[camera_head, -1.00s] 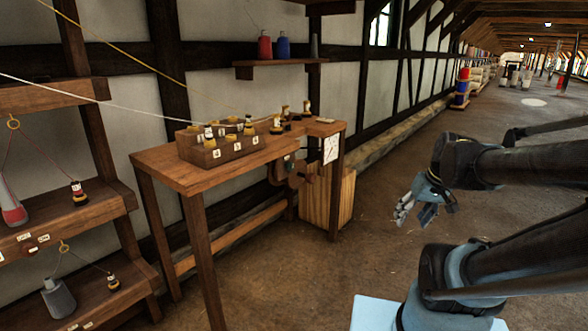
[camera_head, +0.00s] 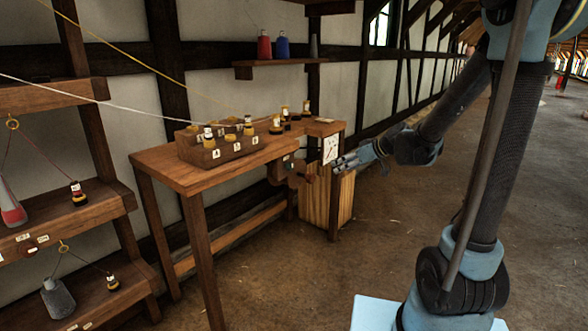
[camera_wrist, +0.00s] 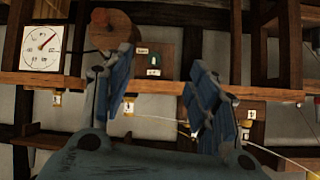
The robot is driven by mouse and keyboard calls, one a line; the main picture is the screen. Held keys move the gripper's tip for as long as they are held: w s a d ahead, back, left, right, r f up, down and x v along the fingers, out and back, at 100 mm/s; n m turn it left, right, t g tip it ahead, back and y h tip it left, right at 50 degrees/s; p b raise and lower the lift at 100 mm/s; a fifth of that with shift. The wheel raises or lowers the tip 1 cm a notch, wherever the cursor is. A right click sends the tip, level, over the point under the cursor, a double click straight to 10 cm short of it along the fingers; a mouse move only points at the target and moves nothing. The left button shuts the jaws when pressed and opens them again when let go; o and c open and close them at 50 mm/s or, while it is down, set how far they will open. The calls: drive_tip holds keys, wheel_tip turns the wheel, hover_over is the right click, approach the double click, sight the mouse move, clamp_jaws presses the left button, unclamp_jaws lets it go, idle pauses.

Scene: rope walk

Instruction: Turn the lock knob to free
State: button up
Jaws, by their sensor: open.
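In the wrist view, which looks upside down, a small dark green knob (camera_wrist: 153,60) sits on a wooden plate between two small white labels. It looks like the lock knob; I cannot read the labels or its setting. A round wooden crank disc (camera_wrist: 112,30) with a red handle (camera_wrist: 99,16) is left of it. In the head view the crank disc (camera_head: 295,171) shows under the table's right end; the knob is too small to make out. My gripper (camera_wrist: 162,64) is open and empty, its fingers either side of the knob in the picture but apart from it. In the head view my gripper (camera_head: 338,164) points left towards the crank.
A white dial (camera_head: 330,148) hangs at the table's right end and shows in the wrist view (camera_wrist: 42,47). The wooden table (camera_head: 160,165) carries a bobbin box (camera_head: 225,152). A wooden crate (camera_head: 342,200) stands below the dial. The floor at the right is open.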

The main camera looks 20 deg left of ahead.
drive_tip(key=w+a+f+n+y, duration=0.2)
drive_tip(key=w+a, duration=0.4)
drive_tip(key=a, duration=0.2)
approach(292, 166)
drive_tip(key=shift+y, duration=0.3)
drive_tip(key=x, duration=0.9)
drive_tip(key=shift+w+f, duration=0.15)
drive_tip(key=shift+f, duration=0.05)
drive_tip(key=shift+c, duration=0.3)
drive_tip(key=c, duration=1)
